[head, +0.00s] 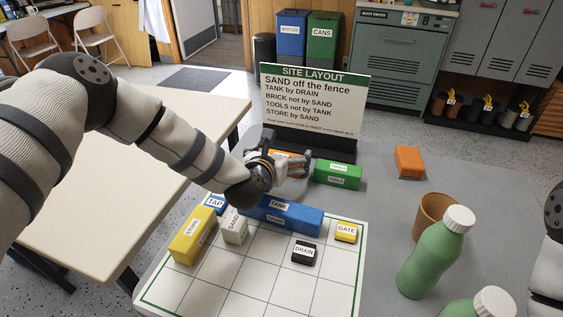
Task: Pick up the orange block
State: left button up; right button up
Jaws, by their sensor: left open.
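One orange block (408,162) lies on the grey table, right of the sign, with clear space around it. A second orange piece (287,153) shows partly behind my left gripper (303,165), in front of the sign; most of it is hidden. My left gripper is open, reaching in from the left above the blue TANK block, close to the second orange piece. I cannot tell whether it touches that piece. The first orange block is well to its right. My right gripper is out of view; only part of the right arm shows at the right edge.
A green TOOLS block (338,174) lies right of my left gripper. The sign (315,100) stands behind it. The white grid board (262,285) holds blue TANK (305,221), yellow STORE (188,240), SAND (235,230), DRAIN and GATE pieces. A brown cup (432,212) and green bottles (431,262) stand right.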

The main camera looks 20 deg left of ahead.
pick_arm(q)
jog(key=shift+w+f, duration=0.3)
jog(key=shift+w, duration=0.1)
jog(key=c, duration=1)
jog(key=shift+o, duration=0.2)
jog(key=shift+r, duration=0.2)
